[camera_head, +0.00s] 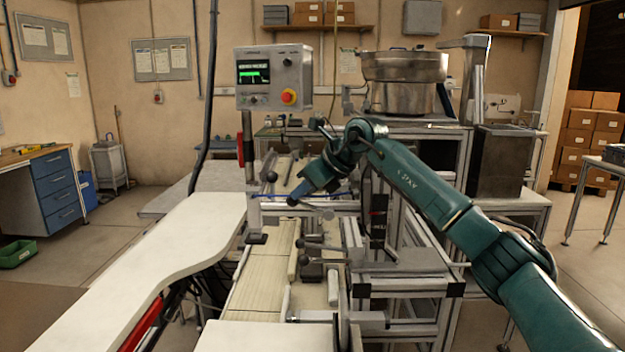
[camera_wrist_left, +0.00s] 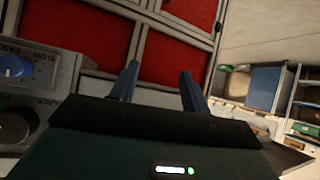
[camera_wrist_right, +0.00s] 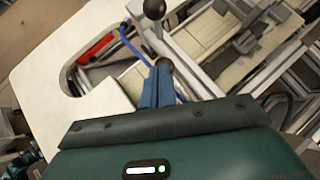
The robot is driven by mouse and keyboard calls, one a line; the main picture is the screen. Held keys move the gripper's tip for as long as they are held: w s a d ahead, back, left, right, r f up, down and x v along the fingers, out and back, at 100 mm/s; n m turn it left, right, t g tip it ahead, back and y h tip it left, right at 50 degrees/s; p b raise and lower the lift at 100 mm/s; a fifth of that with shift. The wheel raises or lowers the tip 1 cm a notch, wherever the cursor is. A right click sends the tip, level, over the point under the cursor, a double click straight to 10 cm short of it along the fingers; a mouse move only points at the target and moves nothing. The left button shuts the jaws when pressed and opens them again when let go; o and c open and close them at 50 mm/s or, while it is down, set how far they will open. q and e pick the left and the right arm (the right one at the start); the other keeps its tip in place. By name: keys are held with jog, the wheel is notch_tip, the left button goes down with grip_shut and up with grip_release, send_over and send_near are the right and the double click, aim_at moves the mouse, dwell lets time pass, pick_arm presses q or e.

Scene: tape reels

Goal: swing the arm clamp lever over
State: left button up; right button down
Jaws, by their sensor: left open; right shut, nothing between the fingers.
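Several levers with dark ball knobs stand on the machine; I cannot tell which is the arm clamp lever. One knob (camera_head: 272,176) is left of my right gripper (camera_head: 292,200). Two more knobs (camera_head: 301,243) are below it. Another knob (camera_wrist_right: 153,9) shows farther off. My left gripper (camera_wrist_left: 159,86) is open and empty, over red panels, and is outside the head view.
A control box (camera_head: 273,78) with a red button stands behind the levers. A steel bowl (camera_head: 403,82) stands at the back. A white worktop (camera_head: 180,245) runs along the left. A blue hose (camera_wrist_right: 130,40) runs near my right gripper.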

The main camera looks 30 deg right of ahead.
jog(key=shift+w+a+f, duration=0.25)
jog(key=shift+a+f, duration=0.2)
pick_arm(q)
jog(key=shift+a, duration=0.15)
pick_arm(e)
jog(key=shift+w+a+f, duration=0.25)
jog(key=shift+a+f, duration=0.15)
jog(key=shift+f, duration=0.35)
pick_arm(q)
jog(key=shift+r, duration=0.15)
pick_arm(e)
jog(key=shift+r, duration=0.1)
pick_arm(q)
jog(key=shift+s+a+r+p, duration=0.15)
jog(key=shift+s+a+p, duration=0.35)
jog(key=shift+a, duration=0.25)
pick_arm(e)
jog(key=s+a+r, duration=0.1)
jog(key=s+r, duration=0.5)
jog(key=r, duration=0.6)
jog(key=shift+a, duration=0.2)
